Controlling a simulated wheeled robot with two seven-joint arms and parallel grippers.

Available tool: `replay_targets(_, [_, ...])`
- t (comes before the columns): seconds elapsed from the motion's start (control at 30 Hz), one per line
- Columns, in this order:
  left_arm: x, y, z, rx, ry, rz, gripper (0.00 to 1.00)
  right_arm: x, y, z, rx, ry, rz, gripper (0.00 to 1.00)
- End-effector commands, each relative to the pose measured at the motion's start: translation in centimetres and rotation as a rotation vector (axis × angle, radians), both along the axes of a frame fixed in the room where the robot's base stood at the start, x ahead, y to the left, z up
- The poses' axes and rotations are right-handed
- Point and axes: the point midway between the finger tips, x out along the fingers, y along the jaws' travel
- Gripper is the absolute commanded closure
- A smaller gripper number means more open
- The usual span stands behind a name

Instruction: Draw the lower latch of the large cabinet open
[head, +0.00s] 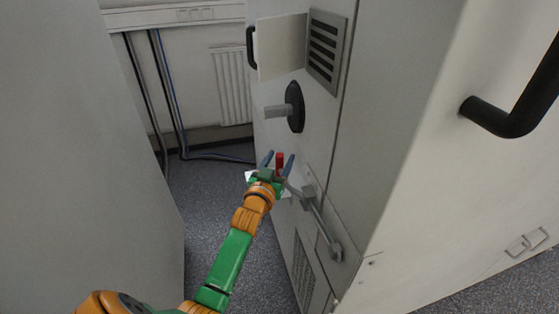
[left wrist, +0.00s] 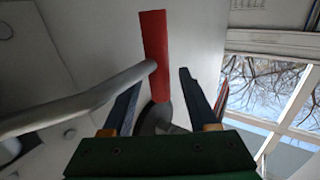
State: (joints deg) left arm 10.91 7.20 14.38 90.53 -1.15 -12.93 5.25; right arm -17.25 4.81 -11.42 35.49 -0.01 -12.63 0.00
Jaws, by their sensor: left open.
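The large cabinet (head: 397,110) fills the right of the head view. Its lower latch is a grey lever (head: 322,222) on the narrow side face, with a red grip (head: 279,158) at its upper end. My left gripper (head: 277,163) is open at this grip, with a blue finger on either side of it in the head view. In the left wrist view the red grip (left wrist: 155,45) stands ahead of the fingers, its near end toward the gap between them. The grey lever (left wrist: 75,108) runs in from the left, across the left finger. Contact cannot be told. My right gripper is not in view.
Above the latch, a grey handle on a black disc (head: 295,107) sticks out from the cabinet. A small open flap (head: 281,46) and a vent (head: 325,45) are higher. A grey wall or cabinet (head: 80,150) stands left, with open floor (head: 215,215) between.

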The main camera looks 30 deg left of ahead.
Motion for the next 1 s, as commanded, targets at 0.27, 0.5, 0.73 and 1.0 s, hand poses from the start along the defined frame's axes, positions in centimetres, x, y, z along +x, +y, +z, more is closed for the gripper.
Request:
replay_targets(0.27, [-0.03,-0.03,-0.01,0.000,0.000,0.000,1.00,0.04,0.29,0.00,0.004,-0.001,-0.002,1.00])
replay_targets(0.5, [-0.04,-0.03,-0.03,0.000,0.000,0.000,1.00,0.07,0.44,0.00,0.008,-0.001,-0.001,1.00])
replay_targets(0.73, [-0.04,-0.03,-0.04,0.000,0.001,0.000,1.00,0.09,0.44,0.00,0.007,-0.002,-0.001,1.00])
replay_targets(1.0, [-0.04,-0.03,-0.05,0.000,0.001,0.000,1.00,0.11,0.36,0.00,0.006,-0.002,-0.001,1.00])
